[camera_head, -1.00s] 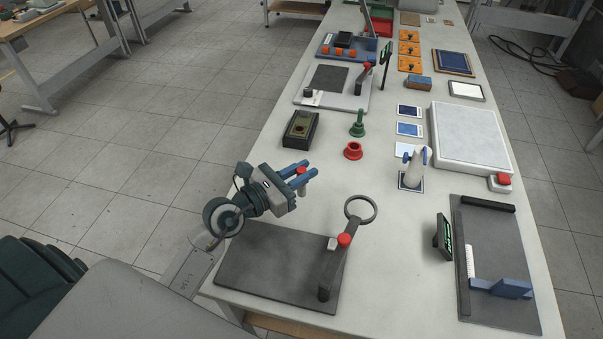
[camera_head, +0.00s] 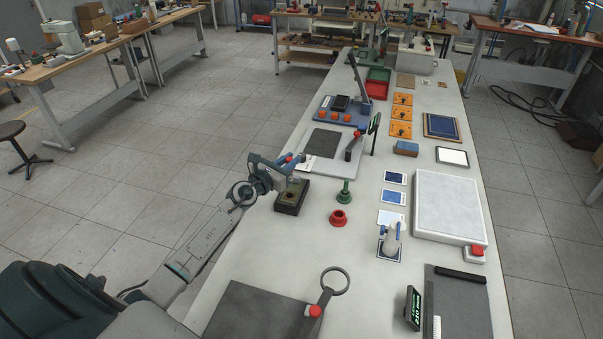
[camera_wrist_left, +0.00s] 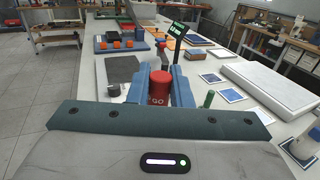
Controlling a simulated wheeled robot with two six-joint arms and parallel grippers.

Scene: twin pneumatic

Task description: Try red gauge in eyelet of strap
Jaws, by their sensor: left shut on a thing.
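My left gripper (camera_head: 289,161) is shut on the red gauge (camera_wrist_left: 160,86), a red cylinder lettered GO held between the blue fingers in the left wrist view. In the head view the gauge is small and mostly hidden by the fingers. The gripper appears just above the far end of a dark box (camera_head: 291,197); I cannot tell whether the gauge touches it. A dark bar with a grey ring (camera_head: 335,281) at its end, perhaps the strap and eyelet, lies near the front, well away from the gripper. My right gripper is not in view.
A green peg (camera_head: 344,194) and a red flanged ring (camera_head: 338,219) stand right of the box. Beyond are a grey plate (camera_head: 324,168) with a red-knobbed lever and a black display (camera_head: 374,134). A white slab (camera_head: 448,204) lies right.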

